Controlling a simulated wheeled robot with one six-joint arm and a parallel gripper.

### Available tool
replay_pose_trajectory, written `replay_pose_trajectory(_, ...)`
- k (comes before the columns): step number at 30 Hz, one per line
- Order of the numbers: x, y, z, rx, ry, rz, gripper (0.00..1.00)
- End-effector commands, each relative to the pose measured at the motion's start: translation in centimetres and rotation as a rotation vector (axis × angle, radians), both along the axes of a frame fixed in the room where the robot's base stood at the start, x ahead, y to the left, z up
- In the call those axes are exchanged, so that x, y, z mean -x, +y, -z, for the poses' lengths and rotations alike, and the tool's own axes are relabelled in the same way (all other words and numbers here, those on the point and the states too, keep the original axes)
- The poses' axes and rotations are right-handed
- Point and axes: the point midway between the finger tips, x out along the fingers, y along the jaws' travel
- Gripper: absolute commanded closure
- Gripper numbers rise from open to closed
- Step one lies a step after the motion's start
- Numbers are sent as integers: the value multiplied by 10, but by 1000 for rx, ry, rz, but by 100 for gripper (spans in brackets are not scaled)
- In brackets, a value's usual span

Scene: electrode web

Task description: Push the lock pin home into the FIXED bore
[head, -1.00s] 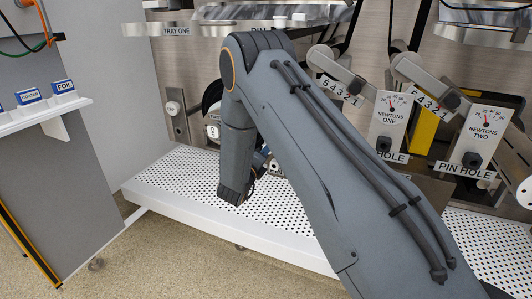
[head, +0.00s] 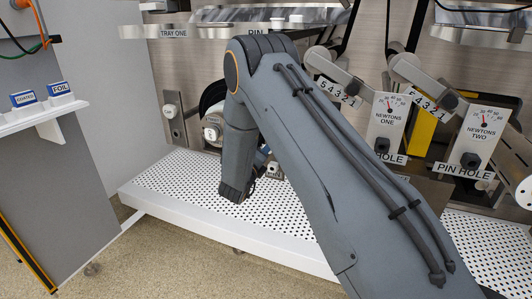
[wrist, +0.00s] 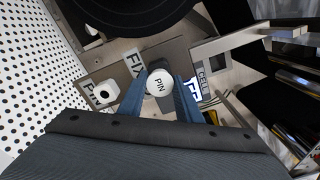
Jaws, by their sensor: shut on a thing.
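In the wrist view, my gripper (wrist: 160,80) has its two blue fingers on either side of a round white knob marked PIN (wrist: 160,84), shut on it. A plate with a partly covered label beginning FIX (wrist: 134,62) lies just beyond the left finger. The knob hides the pin's shaft and the bore, so I cannot tell how deep the pin sits. In the head view, my own arm hides the gripper and the held pin.
A black roll (wrist: 125,12) is close at the top. A CELL label (wrist: 202,80) and bracket are at the right. A white perforated shelf (head: 165,185) lies below. Two Newton gauges (head: 387,125) stand to the right.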

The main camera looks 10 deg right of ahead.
Motion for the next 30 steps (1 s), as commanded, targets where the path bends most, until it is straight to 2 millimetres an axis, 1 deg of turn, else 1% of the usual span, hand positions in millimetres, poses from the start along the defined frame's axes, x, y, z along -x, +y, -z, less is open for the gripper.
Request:
replay_pose_trajectory(15, -10, -8, 0, 1, -1, 0, 96)
replay_pose_trajectory(16, -10, -7, 0, 1, -1, 0, 66)
replay_pose_trajectory(19, -9, -7, 0, 1, -1, 0, 49)
replay_pose_trajectory(20, -9, -7, 0, 1, -1, 0, 47)
replay_pose_trajectory(27, -9, -7, 0, 1, 1, 0, 47)
replay_pose_trajectory(30, -6, -4, 0, 1, 1, -1, 47)
